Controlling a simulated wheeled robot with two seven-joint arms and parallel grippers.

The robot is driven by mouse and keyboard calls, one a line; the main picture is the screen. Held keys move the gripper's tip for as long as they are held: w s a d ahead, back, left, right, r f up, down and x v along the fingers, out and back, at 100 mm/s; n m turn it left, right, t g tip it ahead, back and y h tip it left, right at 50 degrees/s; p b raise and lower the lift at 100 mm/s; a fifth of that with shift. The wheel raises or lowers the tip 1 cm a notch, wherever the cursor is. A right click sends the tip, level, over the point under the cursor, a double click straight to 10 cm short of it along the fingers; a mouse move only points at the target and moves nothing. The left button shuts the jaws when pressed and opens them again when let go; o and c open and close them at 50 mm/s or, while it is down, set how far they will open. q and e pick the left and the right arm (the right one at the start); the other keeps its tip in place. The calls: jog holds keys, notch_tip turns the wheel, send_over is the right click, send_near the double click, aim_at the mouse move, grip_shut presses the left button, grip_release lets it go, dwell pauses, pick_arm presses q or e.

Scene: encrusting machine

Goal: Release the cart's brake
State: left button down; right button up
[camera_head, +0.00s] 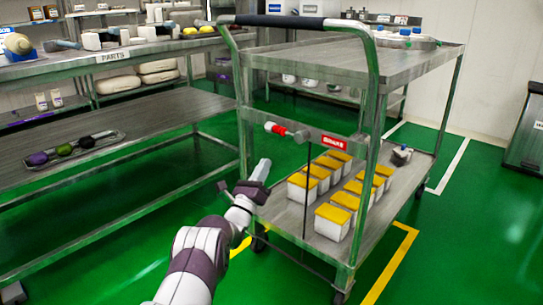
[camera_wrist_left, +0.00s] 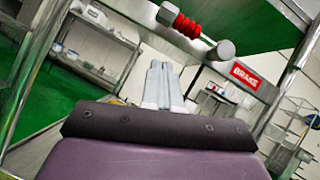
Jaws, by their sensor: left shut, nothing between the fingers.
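The metal cart (camera_head: 410,65) stands right of centre in the head view, with a black-gripped push handle (camera_head: 292,22) on top. A red and white brake lever (camera_head: 284,130) with a grey round end sits on the cart's near side, beside a red brake label (camera_head: 335,142). In the left wrist view the lever (camera_wrist_left: 190,27) is above the fingers, and the label (camera_wrist_left: 245,75) is to the right. My left gripper (camera_head: 262,168) is shut and empty, below and slightly left of the lever, apart from it. Its closed fingers show in the wrist view (camera_wrist_left: 161,82). My right gripper is not in view.
Several white boxes with yellow lids (camera_head: 333,222) stand on the cart's lower shelf. The upper shelf carries clear items with blue caps (camera_head: 405,38). A metal parts table (camera_head: 110,62) with a lower shelf stands left. Green floor is open at the lower left and right.

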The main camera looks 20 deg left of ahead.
pick_arm(q)
jog(key=a+p+v, duration=0.1)
jog(key=p+v, duration=0.1)
jog(key=v, duration=0.4)
jog(key=shift+f, duration=0.15)
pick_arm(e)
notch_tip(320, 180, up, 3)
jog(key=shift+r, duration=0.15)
pick_arm(q)
jog(key=shift+a, duration=0.1)
